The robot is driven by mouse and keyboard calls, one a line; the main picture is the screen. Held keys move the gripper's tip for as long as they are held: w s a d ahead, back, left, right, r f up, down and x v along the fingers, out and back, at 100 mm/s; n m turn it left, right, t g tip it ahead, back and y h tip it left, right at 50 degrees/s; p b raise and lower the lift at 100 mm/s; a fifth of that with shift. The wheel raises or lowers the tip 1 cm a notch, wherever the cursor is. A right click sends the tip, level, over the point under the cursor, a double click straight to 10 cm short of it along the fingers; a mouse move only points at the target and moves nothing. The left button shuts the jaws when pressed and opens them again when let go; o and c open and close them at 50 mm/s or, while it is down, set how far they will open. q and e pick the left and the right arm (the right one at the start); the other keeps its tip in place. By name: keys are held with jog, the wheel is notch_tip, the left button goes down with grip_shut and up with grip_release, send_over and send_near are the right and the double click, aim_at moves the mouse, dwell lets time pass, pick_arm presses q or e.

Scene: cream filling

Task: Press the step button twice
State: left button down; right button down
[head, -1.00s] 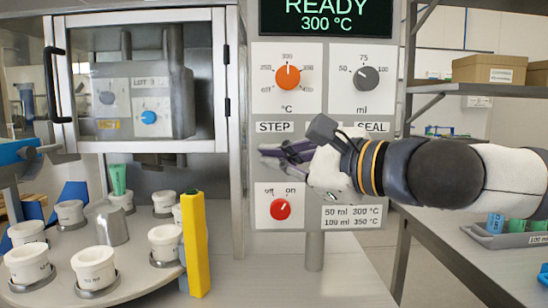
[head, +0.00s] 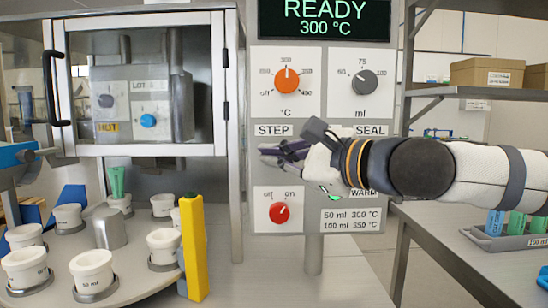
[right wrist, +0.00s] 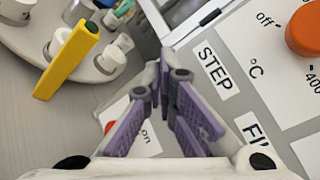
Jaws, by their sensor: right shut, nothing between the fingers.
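The STEP label (head: 273,130) is on the grey control panel (head: 243,180), left of the SEAL label (head: 371,130). My right gripper (head: 264,150) is just below the STEP label, with its purple fingers pointing left across the panel. The fingers are shut and empty. The step button itself is hidden behind the gripper, and I cannot tell whether the fingers touch it. The right wrist view shows the purple fingers (right wrist: 164,75) over the panel beside the STEP label (right wrist: 216,69). My left gripper is not clearly in view.
The display (head: 325,17) reads READY 300 °C. An orange knob (head: 286,80), a grey knob (head: 365,82) and a red off/on knob (head: 279,212) surround the gripper. A yellow post (head: 194,248) and a turntable (head: 130,277) with white cups stand at left.

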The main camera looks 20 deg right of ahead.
jog(key=shift+w, duration=0.1)
dwell(0.7)
pick_arm(q)
jog(key=shift+w+r, duration=0.15)
pick_arm(e)
jog(key=shift+w+d, duration=0.1)
jog(key=shift+w, duration=0.2)
